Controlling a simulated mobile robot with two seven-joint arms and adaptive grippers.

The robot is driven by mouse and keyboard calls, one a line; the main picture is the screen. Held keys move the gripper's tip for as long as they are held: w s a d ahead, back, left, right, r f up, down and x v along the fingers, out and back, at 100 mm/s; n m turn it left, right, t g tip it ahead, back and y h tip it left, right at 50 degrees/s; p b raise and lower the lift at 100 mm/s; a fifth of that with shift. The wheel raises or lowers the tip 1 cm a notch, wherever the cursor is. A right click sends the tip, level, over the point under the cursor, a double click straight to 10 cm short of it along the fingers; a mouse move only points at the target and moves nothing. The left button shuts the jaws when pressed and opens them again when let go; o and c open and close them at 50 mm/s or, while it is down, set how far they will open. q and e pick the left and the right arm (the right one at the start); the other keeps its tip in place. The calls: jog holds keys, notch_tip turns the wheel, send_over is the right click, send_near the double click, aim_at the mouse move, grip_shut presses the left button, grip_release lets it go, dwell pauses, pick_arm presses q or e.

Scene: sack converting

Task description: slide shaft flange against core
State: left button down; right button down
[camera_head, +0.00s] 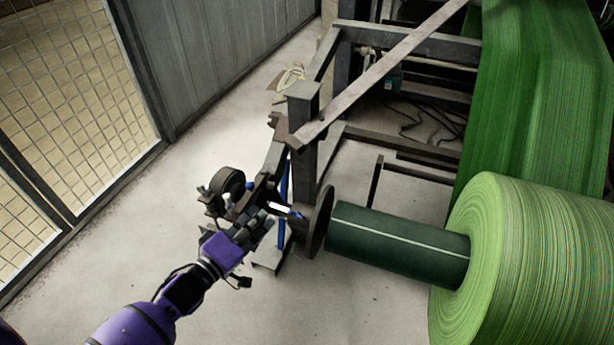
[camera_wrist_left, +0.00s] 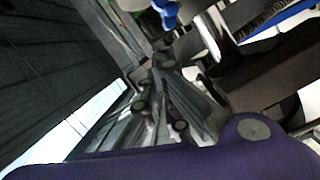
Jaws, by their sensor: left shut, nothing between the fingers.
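The shaft flange (camera_head: 318,222) is a dark disc on the shaft, in the middle of the head view. The core (camera_head: 395,242) is a dark green tube with a pale stripe, sticking out of the left side of the green roll (camera_head: 520,265). The flange stands close to the core's left end; whether they touch I cannot tell. My left gripper (camera_head: 262,222) is shut and empty, just left of the flange by the shaft end. In the left wrist view its fingers (camera_wrist_left: 165,108) show close together, near dark metal parts. My right gripper is not in view.
A dark metal frame post (camera_head: 302,135) and a slanted bar (camera_head: 380,72) stand behind the flange. A green woven sheet (camera_head: 535,80) hangs at the back right. A mesh fence (camera_head: 70,110) runs along the left. The floor (camera_head: 330,310) in front is clear.

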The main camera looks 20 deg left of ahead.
pick_arm(q)
jog(key=n, duration=0.2)
jog(key=r+n+b, duration=0.1)
jog(key=n+b, duration=0.1)
send_over(301, 214)
jog(key=a, duration=0.1)
jog(key=shift+w+t+h, duration=0.25)
jog(key=shift+t+h, duration=0.05)
jog(key=shift+h, duration=0.1)
jog(key=shift+d, duration=0.35)
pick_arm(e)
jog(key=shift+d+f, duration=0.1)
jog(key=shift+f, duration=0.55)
pick_arm(q)
jog(key=shift+d+p, duration=0.1)
jog(key=shift+p, duration=0.2)
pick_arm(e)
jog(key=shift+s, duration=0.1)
